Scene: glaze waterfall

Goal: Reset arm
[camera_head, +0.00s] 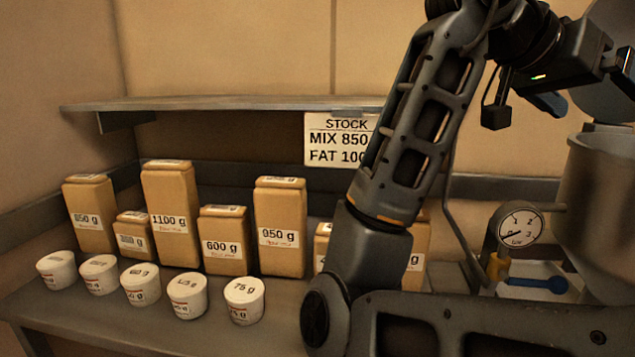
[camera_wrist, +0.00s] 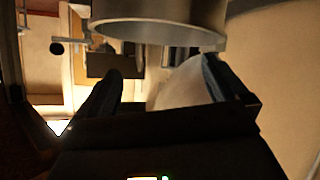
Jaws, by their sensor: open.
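My arm rises across the right half of the head view, bent at the elbow. My gripper (camera_head: 578,90) is at the upper right of that view, raised beside the large metal vessel (camera_head: 601,180); its fingertips are partly cut off or hidden there. In the wrist view my gripper (camera_wrist: 160,85) shows two dark fingers spread apart. A round metal rim (camera_wrist: 160,30) lies beyond them, and a pale rounded surface shows between and behind the right finger. I see nothing held between the fingers.
Several tan packets, such as the 1100 g one (camera_head: 170,215), stand on the counter behind a row of white tubs (camera_head: 187,297). A shelf (camera_head: 220,103) runs above them, with a stock sign (camera_head: 337,138). A gauge (camera_head: 520,227) and a blue-handled valve (camera_head: 540,284) sit by the vessel.

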